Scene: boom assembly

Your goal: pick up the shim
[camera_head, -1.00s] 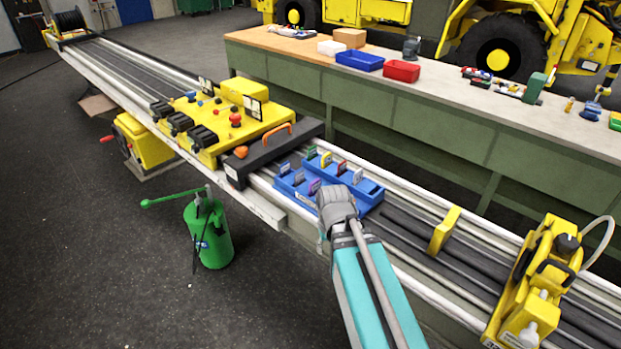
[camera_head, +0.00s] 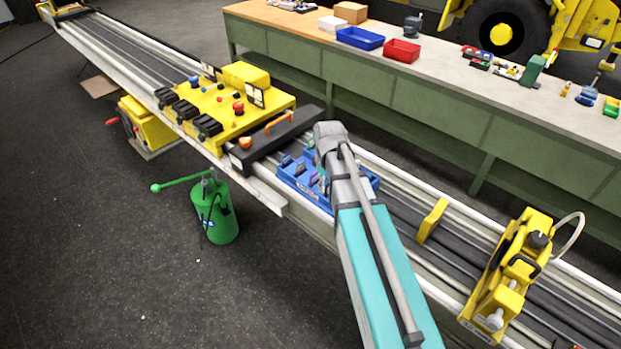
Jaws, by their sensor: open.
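A blue tray (camera_head: 304,194) lies on the boom rails, with its right part behind my arm. Several small upright plates with coloured tags stand in it; a grey-looking one (camera_head: 286,160) and a purple one (camera_head: 314,179) show at its left side. These may be shims, but I cannot tell which one is the shim. My teal and grey arm reaches up from the bottom, and its grey joint is in front of the tray. My gripper's fingers do not show; the arm hides that spot.
A black block with an orange handle (camera_head: 279,123) and a yellow control unit (camera_head: 228,108) stand left of the tray. A yellow bracket (camera_head: 432,220) and yellow machine (camera_head: 507,272) stand right. A green pump (camera_head: 215,212) stands on the floor; a long workbench (camera_head: 430,100) runs behind.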

